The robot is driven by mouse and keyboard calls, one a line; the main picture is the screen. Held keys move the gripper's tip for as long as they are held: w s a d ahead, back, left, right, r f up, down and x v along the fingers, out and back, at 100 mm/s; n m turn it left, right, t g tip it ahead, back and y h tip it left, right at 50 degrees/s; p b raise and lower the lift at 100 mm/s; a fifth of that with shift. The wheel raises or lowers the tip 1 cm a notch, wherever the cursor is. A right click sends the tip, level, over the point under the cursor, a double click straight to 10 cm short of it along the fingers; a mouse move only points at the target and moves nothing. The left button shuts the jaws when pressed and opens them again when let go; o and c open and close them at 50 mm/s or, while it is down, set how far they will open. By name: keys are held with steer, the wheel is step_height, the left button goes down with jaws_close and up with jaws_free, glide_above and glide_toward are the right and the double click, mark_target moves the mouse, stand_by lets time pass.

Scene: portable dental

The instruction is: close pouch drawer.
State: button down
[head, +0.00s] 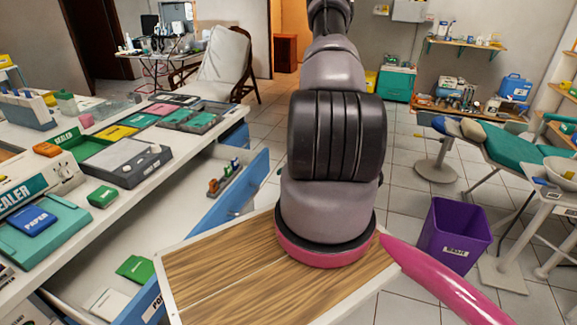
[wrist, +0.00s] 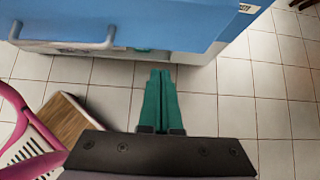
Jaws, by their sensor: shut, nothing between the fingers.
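The pouch drawer (head: 222,203) stands pulled out from the bench in the head view. Its blue front carries a partly hidden label starting "PO". A green packet (head: 136,268) and a white packet (head: 106,303) lie inside. In the wrist view a blue panel (wrist: 170,22) with a grey bar handle (wrist: 62,45) spans the top; I take it for the drawer front. My gripper (wrist: 160,72) is shut and empty, its green fingers together just below the panel's lower edge in the picture. I cannot tell whether they touch it. The head view does not show my gripper.
The white bench (head: 185,150) holds trays, colored boxes and a sealer (head: 38,193). A purple bin (head: 455,232) stands on the tiled floor at right, near a dental chair (head: 515,147).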

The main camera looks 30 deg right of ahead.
steer(key=shift+w+a+f, duration=0.45)
steer(key=shift+w+a, duration=0.2)
steer(key=shift+w, duration=0.25)
steer(key=shift+w+a+f, duration=0.45)
steer(key=shift+w+a, duration=0.25)
steer(key=shift+w, duration=0.2)
steer(key=shift+w+a+f, duration=0.45)
steer(key=shift+w+a, duration=0.2)
steer(key=shift+w, duration=0.25)
steer(key=w+a, duration=0.4)
steer(key=w, duration=0.2)
steer(key=w+a, duration=0.5)
steer(key=w, duration=0.2)
steer(key=w+a, duration=0.5)
steer(key=w, duration=0.1)
steer(key=shift+w+a, duration=0.1)
steer(key=shift+w, duration=0.15)
steer(key=shift+w+a+r, duration=0.1)
steer(key=shift+w+a, duration=0.15)
steer(key=shift+w, duration=0.05)
steer(key=shift+w+a+r, duration=0.1)
